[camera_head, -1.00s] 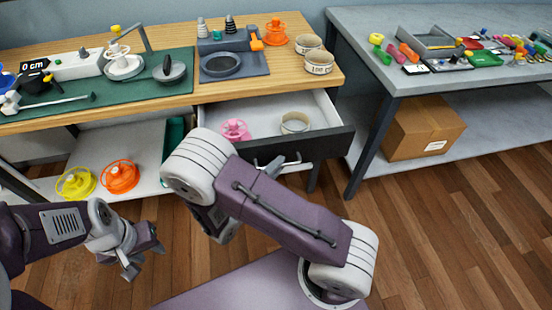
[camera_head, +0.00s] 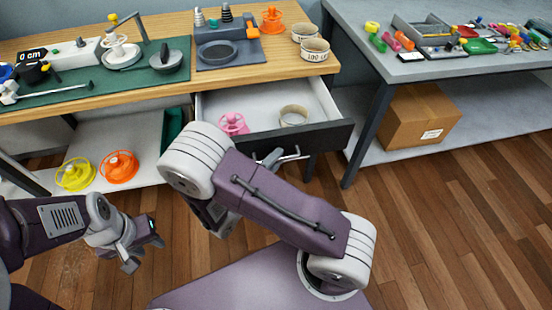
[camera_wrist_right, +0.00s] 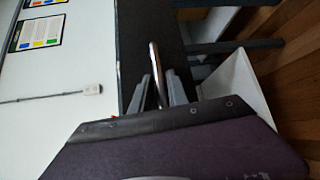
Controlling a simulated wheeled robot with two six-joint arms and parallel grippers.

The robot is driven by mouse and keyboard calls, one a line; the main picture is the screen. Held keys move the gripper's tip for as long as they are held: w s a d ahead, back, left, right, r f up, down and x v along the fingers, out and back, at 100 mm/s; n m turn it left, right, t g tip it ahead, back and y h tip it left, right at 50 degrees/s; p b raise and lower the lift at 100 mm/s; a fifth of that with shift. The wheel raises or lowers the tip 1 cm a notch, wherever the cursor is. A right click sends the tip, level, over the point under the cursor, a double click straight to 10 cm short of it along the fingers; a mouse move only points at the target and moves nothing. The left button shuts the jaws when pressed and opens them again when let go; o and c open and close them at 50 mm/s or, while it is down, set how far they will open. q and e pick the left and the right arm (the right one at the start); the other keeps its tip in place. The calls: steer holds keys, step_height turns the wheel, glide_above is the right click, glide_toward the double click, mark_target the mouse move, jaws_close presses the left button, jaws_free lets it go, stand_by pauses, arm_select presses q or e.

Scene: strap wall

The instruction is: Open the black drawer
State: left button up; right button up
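The black drawer (camera_head: 318,138) under the wooden workbench stands pulled out. Its light inside shows a pink spool (camera_head: 232,123) and a cream ring (camera_head: 294,115). Its metal handle (camera_head: 293,157) sticks out from the black front; it also shows in the right wrist view (camera_wrist_right: 155,62). My right gripper (camera_head: 272,157) is at the handle, partly hidden by my right arm. In the right wrist view its fingers (camera_wrist_right: 158,90) stand apart on either side of the handle, with a gap on the left; contact is unclear. My left gripper (camera_head: 143,248) is open and empty, low at the left.
A yellow spool (camera_head: 75,174) and an orange spool (camera_head: 119,167) lie on the bench's lower shelf. A grey table (camera_head: 440,72) with small parts stands at the right, with a cardboard box (camera_head: 418,115) beneath. The wooden floor (camera_head: 455,210) at the right is clear.

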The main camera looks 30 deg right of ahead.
steer(key=p+v, duration=0.1)
steer(key=v, duration=0.8)
